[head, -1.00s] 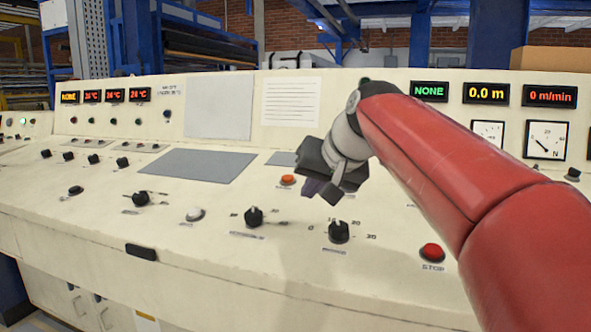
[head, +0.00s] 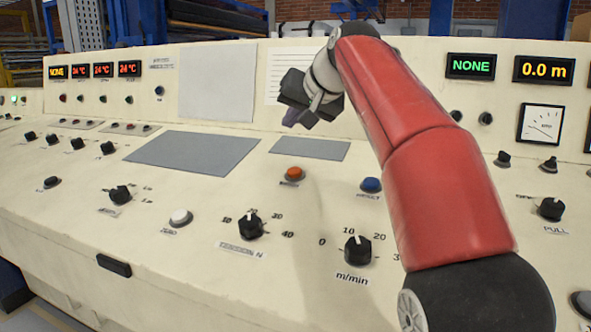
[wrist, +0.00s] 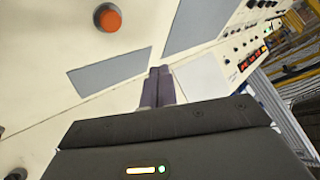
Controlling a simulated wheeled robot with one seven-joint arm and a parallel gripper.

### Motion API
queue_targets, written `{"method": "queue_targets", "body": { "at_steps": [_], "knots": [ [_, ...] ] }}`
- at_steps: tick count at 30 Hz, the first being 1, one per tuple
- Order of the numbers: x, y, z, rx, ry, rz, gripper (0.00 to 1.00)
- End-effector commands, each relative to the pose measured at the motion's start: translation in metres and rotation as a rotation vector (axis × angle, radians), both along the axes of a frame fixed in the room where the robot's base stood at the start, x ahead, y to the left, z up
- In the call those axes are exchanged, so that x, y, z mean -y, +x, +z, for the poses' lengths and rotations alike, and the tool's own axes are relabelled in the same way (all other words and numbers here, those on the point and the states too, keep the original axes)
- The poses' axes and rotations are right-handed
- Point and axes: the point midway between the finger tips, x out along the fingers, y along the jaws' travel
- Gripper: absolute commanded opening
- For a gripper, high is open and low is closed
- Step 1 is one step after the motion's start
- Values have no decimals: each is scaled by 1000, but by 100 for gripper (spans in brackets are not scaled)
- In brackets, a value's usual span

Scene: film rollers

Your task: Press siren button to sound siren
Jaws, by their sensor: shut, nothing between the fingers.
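The control desk (head: 75,220) carries several push buttons, and I cannot read which is labelled siren. An orange button (head: 294,174) with a blurred label sits right of centre; it also shows at the top left of the wrist view (wrist: 108,17). A white button (head: 181,217) is at its lower left and a blue button (head: 371,185) at its right. My gripper (head: 296,118) is shut and empty, above the desk and farther back than the orange button, apart from it. The purple-grey fingers also show together in the wrist view (wrist: 158,88).
Black knobs (head: 250,226) and another knob (head: 357,250) stand nearer the front. Flat grey panels (head: 195,153) lie on the desk. The back panel holds displays (head: 471,66) and a dial (head: 541,124). My red arm covers part of the desk's right side.

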Motion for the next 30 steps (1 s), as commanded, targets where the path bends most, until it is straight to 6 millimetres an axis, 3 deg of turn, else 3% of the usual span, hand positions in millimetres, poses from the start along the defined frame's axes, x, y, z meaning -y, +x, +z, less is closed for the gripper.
{"method": "queue_targets", "body": {
  "at_steps": [8, 21, 30],
  "knots": [
    [1, 3, -14, -2, 0, 0, 0],
    [6, 16, -75, -1, 0, -1, 0],
    [7, 19, -86, 0, -1, 0, 0]
  ]
}}
